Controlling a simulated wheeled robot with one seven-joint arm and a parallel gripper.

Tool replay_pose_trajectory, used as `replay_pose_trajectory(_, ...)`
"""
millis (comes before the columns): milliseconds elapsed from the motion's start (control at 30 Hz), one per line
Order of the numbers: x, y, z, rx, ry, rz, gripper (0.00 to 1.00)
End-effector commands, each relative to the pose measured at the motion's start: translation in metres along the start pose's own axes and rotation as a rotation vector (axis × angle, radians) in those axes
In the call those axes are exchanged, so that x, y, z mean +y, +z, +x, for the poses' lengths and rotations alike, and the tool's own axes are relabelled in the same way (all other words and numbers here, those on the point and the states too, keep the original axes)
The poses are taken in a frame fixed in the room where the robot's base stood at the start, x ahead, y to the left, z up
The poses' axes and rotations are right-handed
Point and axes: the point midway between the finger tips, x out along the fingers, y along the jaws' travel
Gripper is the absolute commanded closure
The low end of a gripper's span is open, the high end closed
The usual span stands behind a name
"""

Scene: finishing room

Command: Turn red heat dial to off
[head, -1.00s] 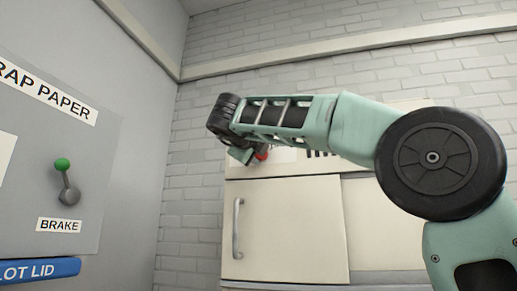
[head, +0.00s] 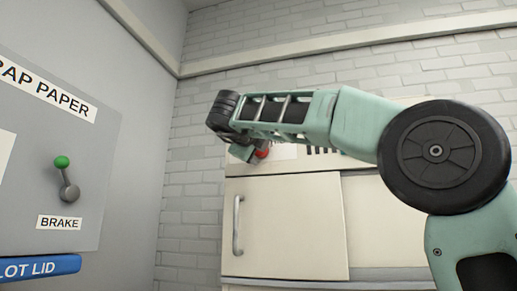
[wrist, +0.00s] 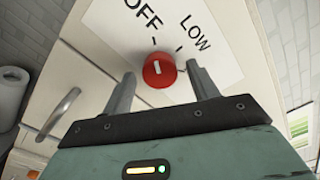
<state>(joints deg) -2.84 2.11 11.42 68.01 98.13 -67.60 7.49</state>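The red heat dial (wrist: 152,76) is a round knob on a white label panel (wrist: 108,22) printed OFF and LOW, each word with a short black tick. A white mark on the dial's face points up toward the ticks; I cannot tell exactly which one it meets. My gripper (wrist: 161,69) is open, with one finger to the left and one to the right of the dial. I cannot tell whether either finger touches it. In the head view, my gripper (head: 241,152) is at the cabinet's top edge, and part of the red dial (head: 262,153) shows beside it.
Below the dial is a cream cabinet door (head: 290,225) with a metal handle (head: 237,224). A grey panel (head: 95,150) at the left carries a green-knobbed lever (head: 66,180) labelled BRAKE. A white roll (wrist: 10,80) shows at the left of the wrist view.

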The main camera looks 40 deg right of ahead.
Motion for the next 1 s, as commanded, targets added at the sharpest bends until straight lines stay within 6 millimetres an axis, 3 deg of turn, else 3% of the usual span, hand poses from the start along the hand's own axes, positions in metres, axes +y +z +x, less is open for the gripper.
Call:
replay_pose_trajectory(267, 0.002, 0.000, -0.013, -0.002, 0.000, 0.001, 0.41)
replay_pose_trajectory(800, 0.003, 0.000, -0.132, -0.005, 0.003, 0.001, 0.41)
replay_pose_trajectory(1000, 0.002, 0.000, -0.162, -0.002, 0.002, -0.001, 0.41)
